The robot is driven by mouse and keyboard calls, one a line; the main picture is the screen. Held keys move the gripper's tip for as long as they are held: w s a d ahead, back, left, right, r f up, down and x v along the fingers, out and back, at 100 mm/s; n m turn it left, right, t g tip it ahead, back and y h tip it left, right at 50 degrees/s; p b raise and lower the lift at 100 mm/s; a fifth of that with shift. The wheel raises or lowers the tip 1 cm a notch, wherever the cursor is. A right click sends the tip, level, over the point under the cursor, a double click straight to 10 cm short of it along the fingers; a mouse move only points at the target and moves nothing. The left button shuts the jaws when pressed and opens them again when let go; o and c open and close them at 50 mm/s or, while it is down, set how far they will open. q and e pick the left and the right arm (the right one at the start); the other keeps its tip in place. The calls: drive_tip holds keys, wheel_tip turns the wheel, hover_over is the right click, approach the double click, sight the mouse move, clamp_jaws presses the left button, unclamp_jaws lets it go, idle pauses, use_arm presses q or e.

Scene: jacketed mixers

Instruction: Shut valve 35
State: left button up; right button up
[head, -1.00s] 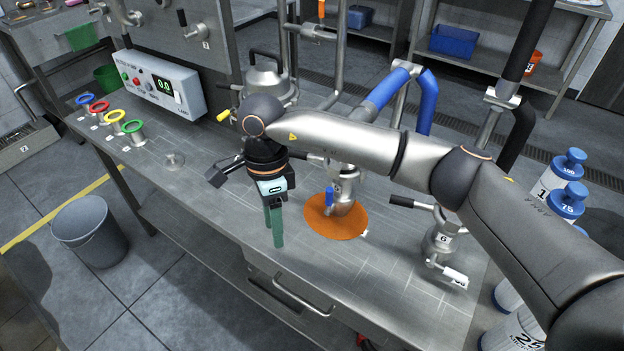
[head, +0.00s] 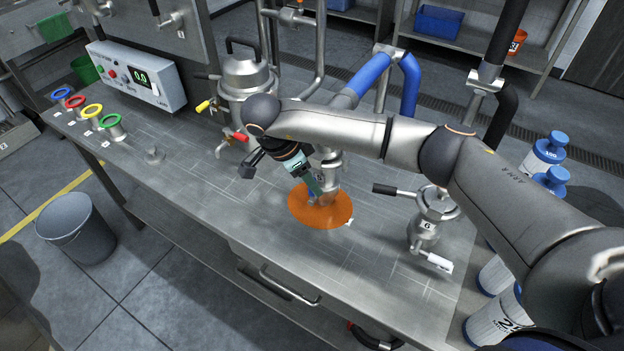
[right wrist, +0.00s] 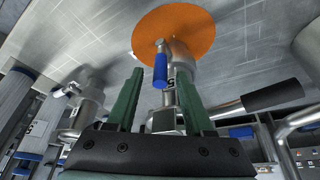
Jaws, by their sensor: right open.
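A small steel vessel (head: 328,172) stands over an orange disc (head: 306,213) on the bench. A valve lever with a blue grip (right wrist: 160,69) hangs at its outlet, shown in the right wrist view; in the head view it is mostly hidden by my gripper. I cannot read the number 35 on any valve. My right gripper (head: 315,184) is open and close to this vessel. In the right wrist view, the blue grip appears between the green fingers (right wrist: 159,82), near their tips; I see no clear contact. My left gripper is not in view.
A bigger steel vessel (head: 246,77) with yellow (head: 203,106) and red (head: 240,136) valve handles stands behind left. Another vessel (head: 431,212) with a black lever and a white handle (head: 440,263) stands to the right. The bench front left is clear.

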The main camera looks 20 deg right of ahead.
drive_tip(key=shift+x, duration=0.85)
drive_tip(key=shift+c, duration=0.2)
clamp_jaws()
idle(0.7)
